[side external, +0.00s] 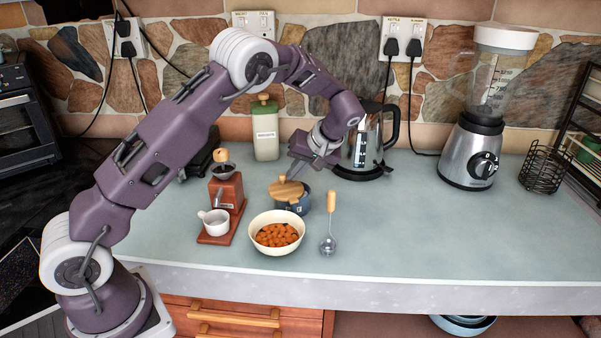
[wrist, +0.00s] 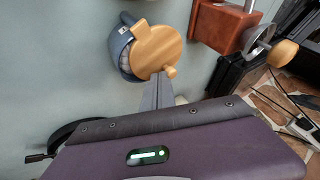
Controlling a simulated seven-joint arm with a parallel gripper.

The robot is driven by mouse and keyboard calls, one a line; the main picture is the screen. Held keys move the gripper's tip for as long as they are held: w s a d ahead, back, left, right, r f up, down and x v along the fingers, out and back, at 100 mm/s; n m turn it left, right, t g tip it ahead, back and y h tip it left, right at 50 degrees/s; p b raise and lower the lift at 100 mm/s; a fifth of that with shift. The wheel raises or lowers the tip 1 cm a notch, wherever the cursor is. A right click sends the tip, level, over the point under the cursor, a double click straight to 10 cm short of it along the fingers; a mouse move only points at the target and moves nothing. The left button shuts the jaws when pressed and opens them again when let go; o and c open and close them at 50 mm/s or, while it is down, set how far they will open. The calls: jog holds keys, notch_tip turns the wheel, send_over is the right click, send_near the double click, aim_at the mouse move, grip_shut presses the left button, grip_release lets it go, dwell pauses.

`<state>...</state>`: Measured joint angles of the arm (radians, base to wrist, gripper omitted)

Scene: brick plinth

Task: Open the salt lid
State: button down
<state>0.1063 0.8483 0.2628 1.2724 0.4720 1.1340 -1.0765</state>
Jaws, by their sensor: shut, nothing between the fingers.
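The salt pot is a small blue-grey jar (side external: 298,208) on the counter behind the bowl of orange pieces. It also shows in the wrist view (wrist: 122,46). Its round wooden lid (side external: 281,193) sits over it and looks offset to one side in both views. In the wrist view the lid (wrist: 158,50) has a small knob at its near edge, and a paler patch shows at the jar's lower left; I cannot tell if that is the opening. My gripper (wrist: 158,78) is shut and empty, its tips close beside the knob. Contact is unclear.
A cream bowl (side external: 276,246) of orange pieces stands in front, with a spoon-like strainer (side external: 329,240) at right. A wooden grinder (side external: 226,191) and white mortar (side external: 215,222) stand left. The kettle (side external: 367,150) and green canister (side external: 265,135) are behind.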

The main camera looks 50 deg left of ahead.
aim_at(272, 193)
jog(key=n, duration=0.1)
jog(key=s+a+n+g, duration=0.1)
jog(key=n, duration=0.1)
jog(key=shift+g+h, duration=0.3)
jog(key=n, duration=0.1)
jog(key=s+n+g, duration=0.1)
jog(key=s+n+g+h, duration=0.1)
jog(key=shift+a+n, duration=0.25)
jog(key=shift+n, duration=0.05)
jog(key=s+n+h, duration=0.1)
jog(key=n+g, duration=0.1)
jog(key=n, duration=0.1)
jog(key=shift+s+n+h, duration=0.3)
jog(key=shift+s+h, duration=0.05)
jog(key=shift+h, duration=0.05)
jog(key=n, duration=0.1)
jog(key=s+n+h, duration=0.1)
jog(key=n+g+h, duration=0.1)
jog(key=shift+s+d+n, duration=0.25)
jog(key=shift+s+n, duration=0.05)
jog(key=shift+s, duration=0.1)
jog(key=shift+s+d+n+t+h, duration=0.45)
jog(key=shift+d+n+h, duration=0.6)
jog(key=shift+n, duration=1.1)
jog(key=shift+s+d+n+t+h, duration=0.3)
jog(key=shift+s+d+n+h, duration=0.4)
jog(key=shift+n+h, duration=1.05)
jog(key=shift+s+d+n+t+h, duration=0.45)
jog(key=shift+d+n+h, duration=0.45)
jog(key=shift+n, duration=1.6)
